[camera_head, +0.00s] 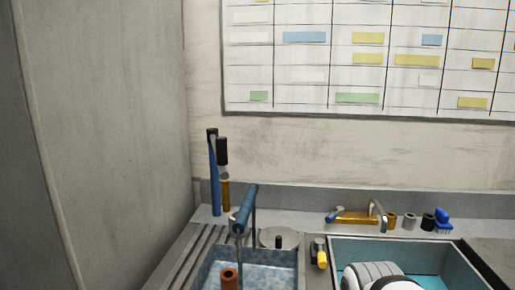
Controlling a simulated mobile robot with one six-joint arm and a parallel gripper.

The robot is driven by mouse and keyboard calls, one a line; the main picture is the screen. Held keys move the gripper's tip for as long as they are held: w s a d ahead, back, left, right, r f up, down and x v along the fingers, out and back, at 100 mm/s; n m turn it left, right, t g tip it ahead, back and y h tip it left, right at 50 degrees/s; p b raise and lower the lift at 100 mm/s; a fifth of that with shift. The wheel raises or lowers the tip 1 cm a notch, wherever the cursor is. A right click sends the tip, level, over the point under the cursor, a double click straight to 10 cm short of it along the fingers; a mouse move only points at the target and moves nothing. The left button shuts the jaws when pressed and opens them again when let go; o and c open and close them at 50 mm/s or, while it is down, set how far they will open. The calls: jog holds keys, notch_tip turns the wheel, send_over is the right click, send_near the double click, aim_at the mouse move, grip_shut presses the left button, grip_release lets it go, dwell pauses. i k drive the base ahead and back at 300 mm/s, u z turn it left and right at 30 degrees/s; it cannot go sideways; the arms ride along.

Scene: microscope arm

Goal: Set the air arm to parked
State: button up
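A thin swing arm with a blue tubular handle (245,208) stands above the blue-grey basin at the lower middle. It may be the air arm, but I see no label on it. Its blue handle slants up to the right, and thin grey rods run down from it. No parked mark shows. A white rounded part of my arm (375,276) shows at the bottom edge, in front of the teal basin. My gripper's fingers are not in view.
The speckled basin (208,280) holds an orange-brown cylinder (229,278). The teal basin (440,262) is to its right. Tall blue (214,185) and yellow (226,195) tools stand behind left. A brass fixture (355,217), small cylinders and a blue brush (443,217) line the back ledge.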

aim_at(219, 144)
jog(key=z, duration=1)
jog(key=k, duration=1.35)
jog(key=u, duration=1.05)
jog(key=i, duration=0.9)
jog(key=z, duration=0.05)
